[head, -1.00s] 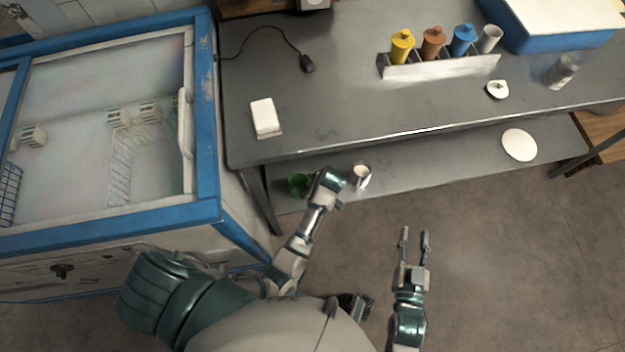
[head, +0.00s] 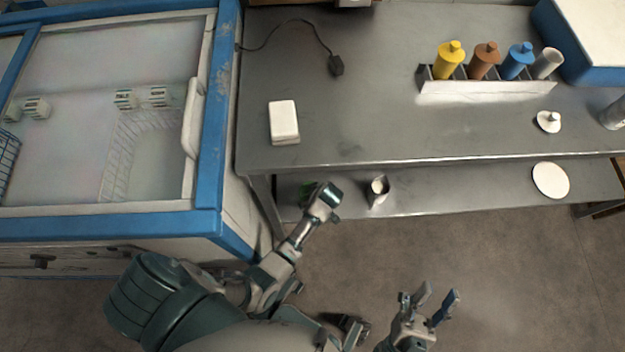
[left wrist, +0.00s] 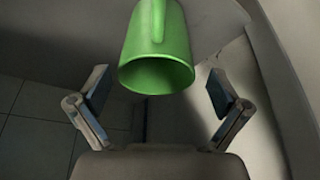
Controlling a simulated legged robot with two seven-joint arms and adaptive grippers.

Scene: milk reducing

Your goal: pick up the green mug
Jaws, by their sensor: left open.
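My left gripper (left wrist: 159,90) is open, with one finger on each side of the mug's mouth and gaps between. In the head view only a bit of the green mug (head: 307,189) shows at the lower shelf, behind my left wrist. The left fingers are hidden there. My right gripper (head: 439,292) is open and empty over the floor.
A metal pitcher (head: 378,190) stands on the lower shelf (head: 450,193), right of my left wrist. The steel counter (head: 370,120) overhangs that shelf. A blue-framed freezer (head: 218,120) stands close on the left. Bottles in a rack (head: 480,88) stand at the back right.

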